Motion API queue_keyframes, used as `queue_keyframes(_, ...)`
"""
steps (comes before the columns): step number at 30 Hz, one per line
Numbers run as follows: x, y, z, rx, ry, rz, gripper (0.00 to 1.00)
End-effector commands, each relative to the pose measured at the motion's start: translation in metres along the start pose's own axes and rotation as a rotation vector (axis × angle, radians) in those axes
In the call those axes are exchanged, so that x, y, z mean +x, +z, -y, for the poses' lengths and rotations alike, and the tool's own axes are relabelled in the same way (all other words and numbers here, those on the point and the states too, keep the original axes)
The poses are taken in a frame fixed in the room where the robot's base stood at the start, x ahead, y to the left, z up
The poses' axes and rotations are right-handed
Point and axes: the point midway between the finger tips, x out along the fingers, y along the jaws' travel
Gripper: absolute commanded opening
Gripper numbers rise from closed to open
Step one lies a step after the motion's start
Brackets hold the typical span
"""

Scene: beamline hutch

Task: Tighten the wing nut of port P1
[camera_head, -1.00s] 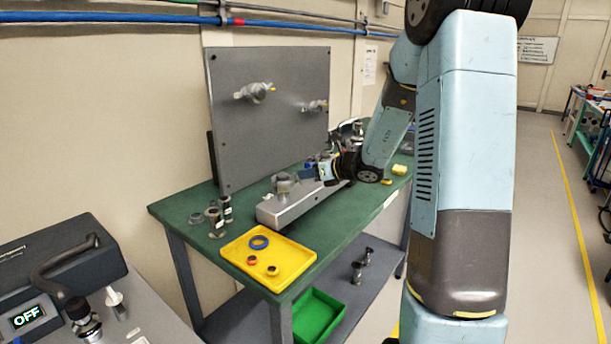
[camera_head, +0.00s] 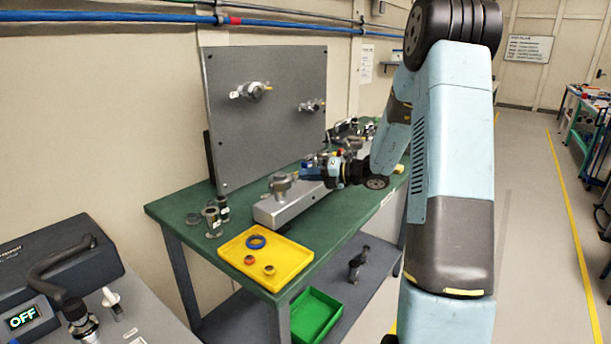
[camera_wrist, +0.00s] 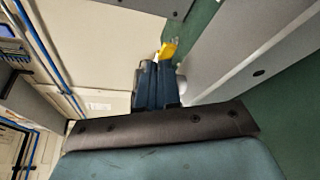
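Another round metal fitting (camera_head: 281,184) stands on the grey box (camera_head: 268,211) on the table. No P1 label is readable. My gripper (camera_head: 303,173) is just right of the fitting on the box, pointing left at about its height. In the wrist view its dark blue fingers (camera_wrist: 158,84) lie close together. A yellow piece (camera_wrist: 168,50) shows at their tips; whether they hold it, I cannot tell.
A green bin (camera_head: 316,316) is on the lower shelf. A device reading OFF (camera_head: 50,265) stands at left.

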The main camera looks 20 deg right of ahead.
Motion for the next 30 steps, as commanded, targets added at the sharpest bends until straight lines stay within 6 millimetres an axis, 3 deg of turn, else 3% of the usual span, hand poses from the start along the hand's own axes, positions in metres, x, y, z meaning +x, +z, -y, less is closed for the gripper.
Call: queue_keyframes(30,0.001,-0.009,0.025,0.849,0.345,0.009,0.00)
